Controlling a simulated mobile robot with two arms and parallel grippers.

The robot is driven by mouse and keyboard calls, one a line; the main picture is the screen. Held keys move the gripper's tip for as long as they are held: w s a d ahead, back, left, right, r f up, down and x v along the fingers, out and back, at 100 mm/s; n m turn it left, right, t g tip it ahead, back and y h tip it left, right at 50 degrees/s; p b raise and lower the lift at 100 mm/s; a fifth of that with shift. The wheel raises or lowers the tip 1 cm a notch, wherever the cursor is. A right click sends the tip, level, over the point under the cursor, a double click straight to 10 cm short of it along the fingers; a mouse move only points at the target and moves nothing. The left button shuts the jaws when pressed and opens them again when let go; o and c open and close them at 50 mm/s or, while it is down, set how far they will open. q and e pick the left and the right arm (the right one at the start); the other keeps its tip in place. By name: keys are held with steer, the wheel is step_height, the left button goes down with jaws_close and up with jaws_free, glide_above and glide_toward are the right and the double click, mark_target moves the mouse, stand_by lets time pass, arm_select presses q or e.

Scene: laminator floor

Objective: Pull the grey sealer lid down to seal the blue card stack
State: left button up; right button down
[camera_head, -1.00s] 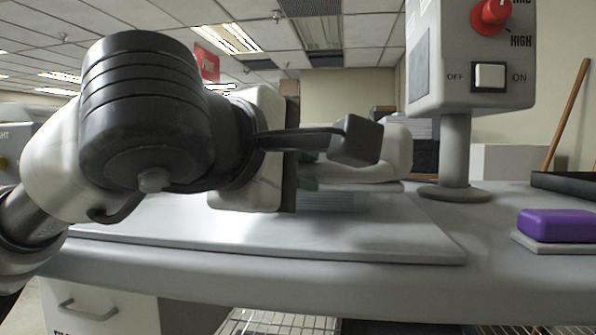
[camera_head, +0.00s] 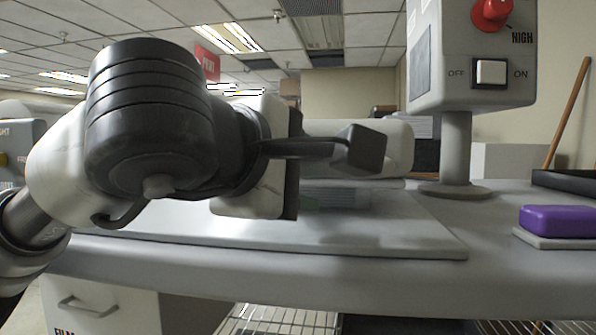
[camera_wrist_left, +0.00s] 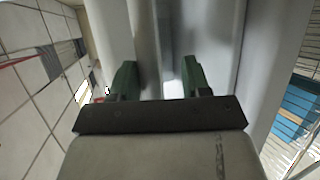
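The grey sealer lid (camera_head: 395,148) shows in the head view as a pale rounded bar behind my left wrist, above the worktop. Its left part is hidden by my arm. In the left wrist view a long smooth grey surface, apparently the lid (camera_wrist_left: 212,30), runs beyond my fingers. My left gripper (camera_wrist_left: 159,80) has its two green fingers apart, with grey surface behind the gap; I cannot tell whether they touch it. My right gripper is out of view.
A control box (camera_head: 470,60) with a red knob and an OFF/ON switch stands on a post (camera_head: 455,150) at the right. A purple block (camera_head: 558,219) rests on a pad at the far right.

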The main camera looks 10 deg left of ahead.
arm_select(q)
steer(key=shift+r, duration=0.15)
steer(key=shift+s+a+r, duration=0.1)
steer(key=shift+s+r, duration=0.05)
steer(key=shift+s, duration=0.05)
steer(key=p+v, duration=0.1)
steer(key=v, duration=0.9)
steer(key=shift+s, duration=0.15)
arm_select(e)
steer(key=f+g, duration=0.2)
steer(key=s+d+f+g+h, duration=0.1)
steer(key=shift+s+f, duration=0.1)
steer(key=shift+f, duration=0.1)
